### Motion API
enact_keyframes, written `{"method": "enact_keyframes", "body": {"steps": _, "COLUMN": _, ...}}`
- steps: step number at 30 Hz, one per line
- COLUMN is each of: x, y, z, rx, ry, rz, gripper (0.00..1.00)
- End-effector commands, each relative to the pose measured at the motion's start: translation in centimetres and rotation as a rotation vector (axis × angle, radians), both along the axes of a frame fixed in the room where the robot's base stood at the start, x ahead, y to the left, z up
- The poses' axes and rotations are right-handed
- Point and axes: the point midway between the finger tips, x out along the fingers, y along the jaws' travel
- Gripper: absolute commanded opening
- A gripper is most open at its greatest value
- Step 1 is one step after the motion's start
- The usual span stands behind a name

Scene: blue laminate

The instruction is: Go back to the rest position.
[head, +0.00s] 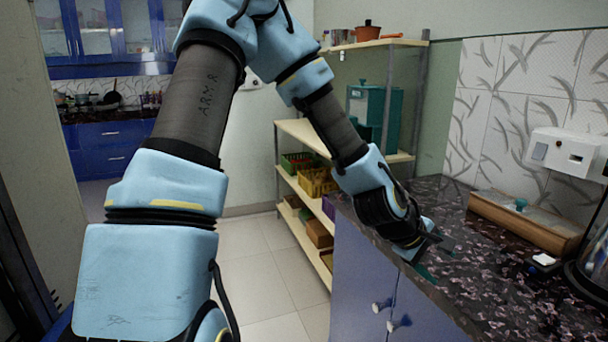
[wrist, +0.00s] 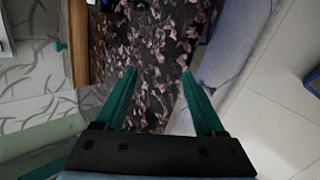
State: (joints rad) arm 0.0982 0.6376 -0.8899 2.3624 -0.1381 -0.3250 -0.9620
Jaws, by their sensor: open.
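My gripper (wrist: 160,85) shows in the wrist view with its two green fingers spread apart and nothing between them. In the head view my gripper (head: 436,258) is at the left edge of the dark speckled counter (head: 470,240), at the end of my bent, light-blue arm. The arm reaches from the upper left down to the counter edge. In the wrist view the counter (wrist: 155,45) lies beneath the fingers. I cannot tell the exact gap between the fingertips and the counter.
A wooden box (head: 525,222) lies by the tiled wall. A white wall unit (head: 568,154) is above it. A shelf rack (head: 297,185) with baskets stands behind my arm. Blue cabinet doors (head: 362,290) are below the counter. The tiled floor (head: 262,270) at centre is clear.

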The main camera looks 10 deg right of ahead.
Motion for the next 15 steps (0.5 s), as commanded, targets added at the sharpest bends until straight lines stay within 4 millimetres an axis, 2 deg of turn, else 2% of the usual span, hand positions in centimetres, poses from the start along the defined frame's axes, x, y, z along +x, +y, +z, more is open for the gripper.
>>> {"method": "enact_keyframes", "body": {"steps": 1, "x": 1.6, "y": 3.2, "z": -1.2, "rx": 0.093, "ry": -0.066, "rz": -0.034, "gripper": 0.71}}
{"method": "enact_keyframes", "body": {"steps": 3, "x": 3.4, "y": 7.8, "z": -2.4, "rx": 0.222, "ry": -0.136, "rz": -0.094, "gripper": 0.71}}
{"method": "enact_keyframes", "body": {"steps": 8, "x": 6.1, "y": 19.2, "z": -2.8, "rx": 0.491, "ry": -0.225, "rz": -0.212, "gripper": 0.71}}
{"method": "enact_keyframes", "body": {"steps": 9, "x": 6.4, "y": 22.1, "z": -2.6, "rx": 0.549, "ry": -0.233, "rz": -0.238, "gripper": 0.71}}
{"method": "enact_keyframes", "body": {"steps": 12, "x": 6.2, "y": 28.6, "z": -1.5, "rx": 0.667, "ry": -0.23, "rz": -0.301, "gripper": 0.71}}
{"method": "enact_keyframes", "body": {"steps": 15, "x": 5.2, "y": 33.8, "z": -0.3, "rx": 0.741, "ry": -0.209, "rz": -0.35, "gripper": 0.71}}
